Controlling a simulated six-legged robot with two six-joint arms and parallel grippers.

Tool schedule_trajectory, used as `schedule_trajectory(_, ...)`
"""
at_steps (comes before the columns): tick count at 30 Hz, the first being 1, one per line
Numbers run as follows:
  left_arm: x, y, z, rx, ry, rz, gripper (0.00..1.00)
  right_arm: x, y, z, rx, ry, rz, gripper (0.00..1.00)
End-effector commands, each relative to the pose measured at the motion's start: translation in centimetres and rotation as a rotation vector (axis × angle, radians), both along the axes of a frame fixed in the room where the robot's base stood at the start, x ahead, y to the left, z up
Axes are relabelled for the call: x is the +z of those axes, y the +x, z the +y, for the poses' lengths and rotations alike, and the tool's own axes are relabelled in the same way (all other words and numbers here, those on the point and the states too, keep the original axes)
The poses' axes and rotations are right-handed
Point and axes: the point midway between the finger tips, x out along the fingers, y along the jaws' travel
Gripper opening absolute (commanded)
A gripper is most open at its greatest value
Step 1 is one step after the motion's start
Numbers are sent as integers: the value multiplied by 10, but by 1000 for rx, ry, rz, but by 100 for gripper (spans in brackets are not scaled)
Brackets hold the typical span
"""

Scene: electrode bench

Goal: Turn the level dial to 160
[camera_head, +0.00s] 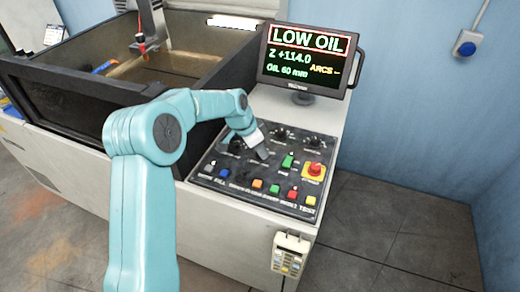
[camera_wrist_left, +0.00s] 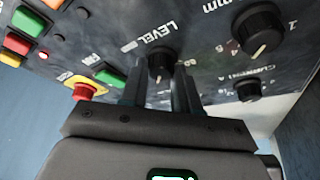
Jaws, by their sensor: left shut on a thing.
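The black level dial (camera_wrist_left: 160,60) sits under the printed word LEVEL in the left wrist view, with a pale pointer mark toward the bottom of the picture. My left gripper (camera_wrist_left: 160,92) has one finger on each side of it and is shut on it. In the head view the left gripper (camera_head: 262,153) reaches down onto the control panel (camera_head: 215,182), and I cannot make out the level dial there. The screen (camera_head: 308,57) reads LOW OIL, Z +114.0 and OIL 60 mm. My right gripper is not in view.
Two other black dials, a larger one (camera_wrist_left: 258,30) and a smaller one (camera_wrist_left: 248,90), are near the gripper. A red emergency button on yellow (camera_head: 314,170), a green button (camera_head: 287,161) and several coloured buttons share the panel. A dark-walled tank (camera_head: 75,92) stands at the left.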

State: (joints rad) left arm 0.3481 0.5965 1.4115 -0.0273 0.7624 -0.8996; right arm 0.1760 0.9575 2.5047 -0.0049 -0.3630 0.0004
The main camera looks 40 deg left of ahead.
Motion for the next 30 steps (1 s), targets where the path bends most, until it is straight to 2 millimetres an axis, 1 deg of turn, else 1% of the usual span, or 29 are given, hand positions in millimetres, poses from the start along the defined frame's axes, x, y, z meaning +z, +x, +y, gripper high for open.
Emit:
schedule_trajectory(7,2,1,1,-48,1,-5,0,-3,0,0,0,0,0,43)
schedule_trajectory(20,2,1,1,-56,3,-4,0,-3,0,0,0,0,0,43)
schedule_trajectory(21,2,1,1,-56,3,-4,40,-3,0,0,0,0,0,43)
schedule_trajectory(22,2,1,1,-56,3,-4,50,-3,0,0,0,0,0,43)
schedule_trajectory(23,2,1,1,-57,3,-4,55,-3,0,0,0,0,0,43)
schedule_trajectory(30,1,0,1,-57,2,-1,55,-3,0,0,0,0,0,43)
